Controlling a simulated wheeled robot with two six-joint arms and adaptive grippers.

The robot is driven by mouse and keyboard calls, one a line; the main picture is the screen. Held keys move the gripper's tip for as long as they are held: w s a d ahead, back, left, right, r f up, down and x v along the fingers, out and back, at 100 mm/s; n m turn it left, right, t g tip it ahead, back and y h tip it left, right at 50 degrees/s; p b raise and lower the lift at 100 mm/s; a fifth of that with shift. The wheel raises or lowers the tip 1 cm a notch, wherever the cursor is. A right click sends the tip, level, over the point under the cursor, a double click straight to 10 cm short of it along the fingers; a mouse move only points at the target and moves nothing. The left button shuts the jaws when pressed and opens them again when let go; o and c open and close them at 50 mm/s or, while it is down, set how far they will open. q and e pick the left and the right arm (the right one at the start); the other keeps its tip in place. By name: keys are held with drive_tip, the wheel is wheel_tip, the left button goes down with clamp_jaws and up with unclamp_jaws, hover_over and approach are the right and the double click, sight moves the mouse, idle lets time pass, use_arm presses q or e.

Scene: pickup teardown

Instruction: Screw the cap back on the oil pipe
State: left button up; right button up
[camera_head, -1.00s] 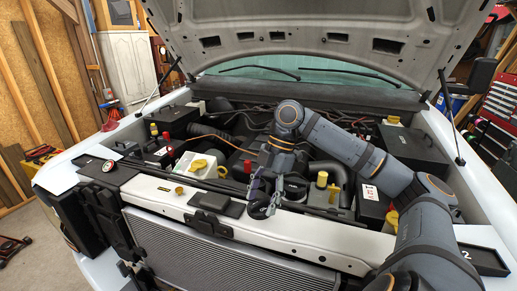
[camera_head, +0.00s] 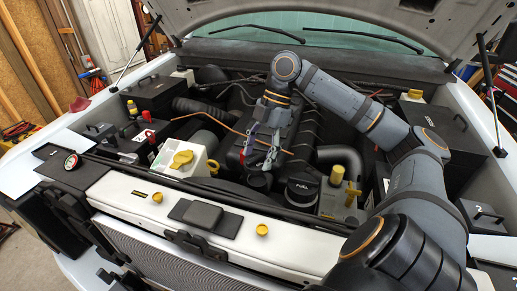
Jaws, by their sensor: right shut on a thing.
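My right gripper (camera_head: 258,167) comes in from the right over the engine bay, pointing down. Its two grey fingers are shut on a dark round cap (camera_head: 260,181), seen between and below the fingertips. The cap is small and dark here, and I cannot make out any label or whether it touches the pipe under it. The oil pipe's mouth is hidden or too dark to tell apart. A black cap marked FUEL (camera_head: 303,186) sits just right of the gripper. My left gripper is out of view.
A white reservoir with a yellow cap (camera_head: 181,159) stands to the left. A yellow-topped post (camera_head: 337,175) and a thick black hose (camera_head: 345,156) are to the right. The white front beam (camera_head: 130,202) runs along the near side. The raised hood (camera_head: 375,14) is above.

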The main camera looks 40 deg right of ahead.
sight(259, 158)
drive_tip(key=f, duration=0.1)
drive_tip(key=w+d+f+b, duration=0.1)
drive_tip(key=f, duration=0.1)
drive_tip(key=shift+w+d+b, duration=0.15)
drive_tip(key=shift+d+b, duration=0.05)
drive_tip(key=shift+b, duration=0.1)
wheel_tip(259, 158, down, 2)
drive_tip(key=shift+w+d+f+b, duration=0.1)
drive_tip(key=shift+w+b, duration=0.05)
drive_tip(key=shift+b, duration=0.85)
drive_tip(key=shift+s+a+f+b, duration=0.3)
drive_tip(key=shift+f+b, duration=0.15)
drive_tip(key=shift+b, duration=0.2)
drive_tip(key=shift+f, duration=0.1)
drive_tip(key=shift+w+d, duration=0.1)
drive_tip(key=shift+d, duration=0.05)
use_arm(q)
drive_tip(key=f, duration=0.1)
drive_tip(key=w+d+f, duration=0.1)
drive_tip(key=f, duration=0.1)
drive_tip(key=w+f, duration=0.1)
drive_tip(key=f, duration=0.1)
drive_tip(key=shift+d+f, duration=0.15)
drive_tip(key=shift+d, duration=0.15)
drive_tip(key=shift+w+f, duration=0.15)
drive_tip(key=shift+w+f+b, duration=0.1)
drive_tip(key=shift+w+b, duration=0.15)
drive_tip(key=shift+b, duration=0.05)
